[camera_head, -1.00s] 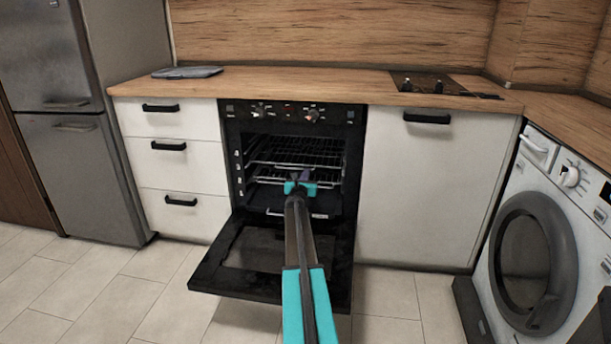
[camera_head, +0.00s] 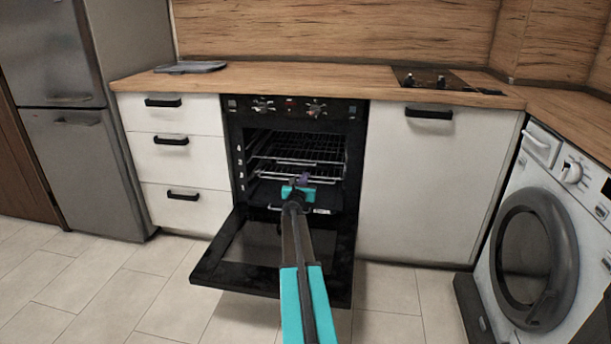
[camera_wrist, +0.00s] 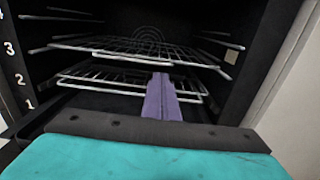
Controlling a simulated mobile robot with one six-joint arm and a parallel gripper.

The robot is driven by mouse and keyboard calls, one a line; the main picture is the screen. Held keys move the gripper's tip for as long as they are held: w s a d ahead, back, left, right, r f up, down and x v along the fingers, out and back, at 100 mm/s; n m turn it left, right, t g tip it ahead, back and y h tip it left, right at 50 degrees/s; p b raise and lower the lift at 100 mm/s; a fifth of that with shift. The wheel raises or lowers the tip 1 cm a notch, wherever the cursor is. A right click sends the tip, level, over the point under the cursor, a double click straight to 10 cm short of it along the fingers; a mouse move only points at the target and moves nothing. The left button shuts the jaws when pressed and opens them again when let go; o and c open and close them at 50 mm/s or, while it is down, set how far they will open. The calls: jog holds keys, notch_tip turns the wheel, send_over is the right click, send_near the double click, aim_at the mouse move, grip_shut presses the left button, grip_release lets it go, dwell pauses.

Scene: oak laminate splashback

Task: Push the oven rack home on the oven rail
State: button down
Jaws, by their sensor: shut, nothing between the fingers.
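The open oven (camera_head: 240,165) shows wire racks inside on its side rails. An upper oven rack (camera_head: 310,150) sits in the middle of the cavity, and its front bar spans the opening in the wrist view (camera_wrist: 150,47). A lower rack (camera_wrist: 100,80) lies beneath it. My gripper (camera_head: 303,180) is at the oven mouth with its purple fingers (camera_wrist: 161,98) shut and empty. In the wrist view the fingertips overlap the lower rack's front edge; whether they touch it I cannot tell.
The oven door (camera_head: 265,245) hangs open below my arm. White drawers (camera_head: 180,165) stand to the left and a white cabinet (camera_head: 430,190) to the right. A washing machine (camera_head: 540,240) is at far right, a fridge (camera_head: 85,130) at far left.

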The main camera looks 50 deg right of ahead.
jog(key=v, duration=0.6)
jog(key=shift+a+p, duration=0.25)
jog(key=shift+p, duration=0.2)
jog(key=shift+s, duration=0.1)
